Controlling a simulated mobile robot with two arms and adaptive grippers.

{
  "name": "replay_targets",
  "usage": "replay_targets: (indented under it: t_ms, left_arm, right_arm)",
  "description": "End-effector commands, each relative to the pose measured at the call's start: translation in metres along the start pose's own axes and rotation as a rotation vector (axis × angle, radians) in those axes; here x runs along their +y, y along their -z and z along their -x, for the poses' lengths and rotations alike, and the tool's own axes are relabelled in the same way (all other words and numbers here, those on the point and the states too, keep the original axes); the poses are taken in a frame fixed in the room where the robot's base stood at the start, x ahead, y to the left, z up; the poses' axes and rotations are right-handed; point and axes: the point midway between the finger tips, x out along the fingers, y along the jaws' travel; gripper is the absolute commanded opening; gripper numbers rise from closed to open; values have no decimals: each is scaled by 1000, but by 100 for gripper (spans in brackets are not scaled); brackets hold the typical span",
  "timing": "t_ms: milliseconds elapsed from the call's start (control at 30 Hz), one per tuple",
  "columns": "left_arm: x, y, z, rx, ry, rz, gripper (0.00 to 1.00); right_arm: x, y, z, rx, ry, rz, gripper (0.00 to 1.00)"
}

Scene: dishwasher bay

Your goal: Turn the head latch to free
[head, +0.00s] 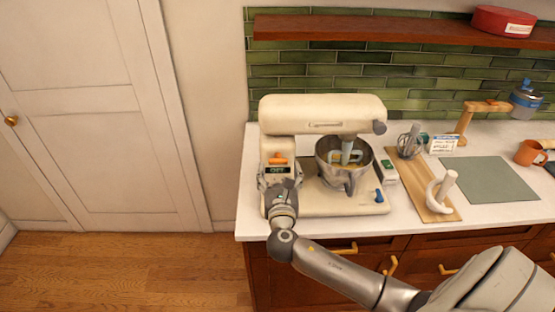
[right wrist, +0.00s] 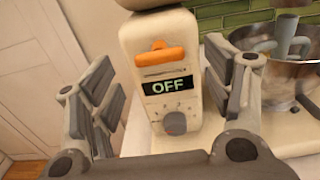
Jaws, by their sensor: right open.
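The cream stand mixer (head: 320,108) stands on the white counter with its head level over the metal bowl (head: 330,152). An orange lever (head: 278,160) sits on the end of its column, and in the right wrist view the orange lever (right wrist: 162,54) lies roughly crosswise above a slot. Below it are a display reading OFF (right wrist: 167,86) and a grey dial (right wrist: 175,123). My right gripper (head: 279,186) is open in front of this end. In the right wrist view its fingers (right wrist: 165,92) stand apart on either side of the panel, holding nothing. My left gripper is not in view.
A beater is in the bowl. A blue knob (head: 379,196) is on the mixer base. Right of it are a wooden board (head: 410,175) with a whisk and white hook, a grey-green mat (head: 476,183) and an orange mug (head: 528,152). A shelf (head: 390,30) runs above.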

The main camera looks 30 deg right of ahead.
Motion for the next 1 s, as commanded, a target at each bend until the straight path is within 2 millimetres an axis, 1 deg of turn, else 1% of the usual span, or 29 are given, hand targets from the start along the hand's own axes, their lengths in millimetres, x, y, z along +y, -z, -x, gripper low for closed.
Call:
replay_targets:
  t_ms: [33,100,300,433,667,767,1000]
  left_arm:
    - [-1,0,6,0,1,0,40]
    - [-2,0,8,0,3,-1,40]
    - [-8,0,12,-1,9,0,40]
    - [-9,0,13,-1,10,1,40]
    - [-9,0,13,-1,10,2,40]
    - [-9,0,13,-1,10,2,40]
    - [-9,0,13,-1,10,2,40]
  right_arm:
    - [0,-3,-10,-1,2,2,73]
    - [0,-2,-20,1,1,0,73]
    - [0,0,-38,2,0,-1,73]
    - [0,1,-42,3,0,-1,73]
    - [0,1,-43,3,0,-2,73]
    - [0,1,-43,3,-1,-2,63]
    - [0,1,-42,3,-1,-2,32]
